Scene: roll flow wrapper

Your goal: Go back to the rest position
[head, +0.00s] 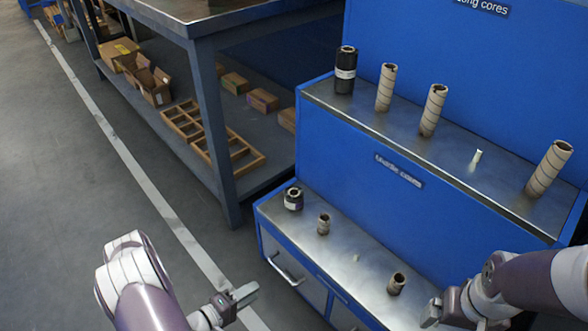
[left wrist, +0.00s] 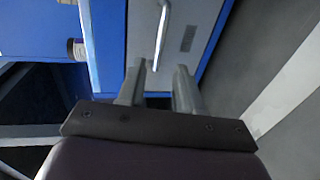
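My left gripper (head: 244,292) is low in the head view, over the floor in front of the blue cabinet's lower drawers. In the left wrist view my left gripper (left wrist: 165,68) has its two fingers apart with nothing between them. My right gripper (head: 432,312) is at the lower right of the head view, beside the lower step of the cabinet. It is partly cut off and hidden by its own arm, and its fingers do not show clearly.
The blue stepped cabinet (head: 345,166) has metal shelves. Tall cores (head: 433,110) and a black roll (head: 346,70) stand on the upper one. Short cores (head: 323,224) and a short black roll (head: 293,198) stand on the lower one. A workbench (head: 218,120) stands left; floor (head: 60,190) is free.

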